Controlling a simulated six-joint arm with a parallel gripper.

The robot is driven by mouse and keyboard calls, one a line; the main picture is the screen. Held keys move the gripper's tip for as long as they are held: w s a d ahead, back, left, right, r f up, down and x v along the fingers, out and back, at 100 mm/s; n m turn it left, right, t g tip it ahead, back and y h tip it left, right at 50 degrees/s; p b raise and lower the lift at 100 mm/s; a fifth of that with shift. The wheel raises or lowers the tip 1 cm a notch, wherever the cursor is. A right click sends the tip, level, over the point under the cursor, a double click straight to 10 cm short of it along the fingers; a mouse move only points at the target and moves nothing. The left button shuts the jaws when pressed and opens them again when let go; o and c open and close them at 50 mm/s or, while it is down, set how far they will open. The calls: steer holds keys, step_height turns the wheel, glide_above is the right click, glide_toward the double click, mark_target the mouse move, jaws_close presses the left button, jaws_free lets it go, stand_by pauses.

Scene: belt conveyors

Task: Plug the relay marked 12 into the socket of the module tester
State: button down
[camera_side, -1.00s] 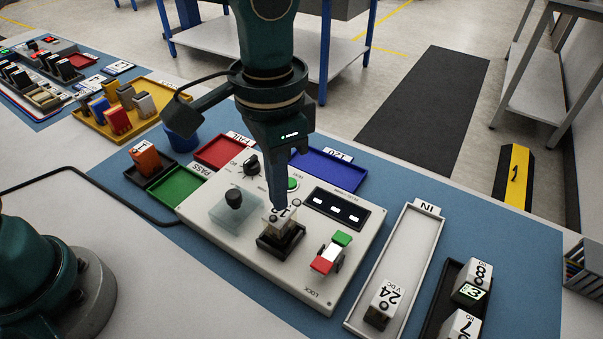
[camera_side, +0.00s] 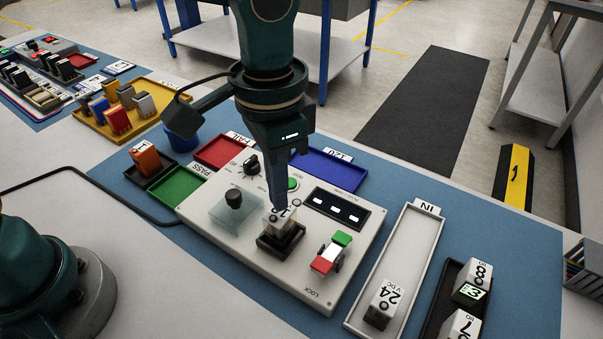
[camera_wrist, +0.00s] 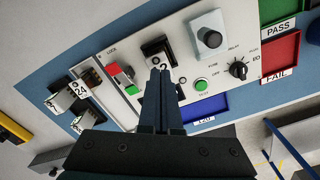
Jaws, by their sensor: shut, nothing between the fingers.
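The module tester (camera_side: 318,291) is a white panel with a black socket (camera_side: 268,245) at its middle. A pale relay (camera_side: 276,222) stands in or on the socket; its marking is partly hidden by my fingers, with a "1" visible in the side view and a "2" in the wrist view. How deep it sits I cannot tell. My gripper (camera_side: 281,205) points down with its fingers shut and empty, tips at the relay's top. In the wrist view the gripper (camera_wrist: 160,72) covers part of the relay (camera_wrist: 163,67).
A red and green lock lever (camera_side: 331,253), knobs and a green button (camera_side: 293,184) surround the socket. The IN tray (camera_side: 408,250) holds a relay marked 24 (camera_side: 384,300). Red (camera_side: 222,152), green (camera_side: 174,185) and blue (camera_side: 327,168) trays lie behind and left.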

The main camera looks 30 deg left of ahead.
steer(key=shift+f, duration=0.8)
steer(key=shift+r, duration=0.1)
stand_by(0.5)
steer(key=shift+r, duration=3.4)
steer(key=s+a+r+n+t, duration=0.35)
steer(key=a+r, duration=0.35)
steer(key=a, duration=0.4)
steer(key=s+a+f+n+t, duration=0.2)
steer(key=s+a+f, duration=0.3)
steer(key=f, duration=0.3)
steer(key=shift+s, duration=0.5)
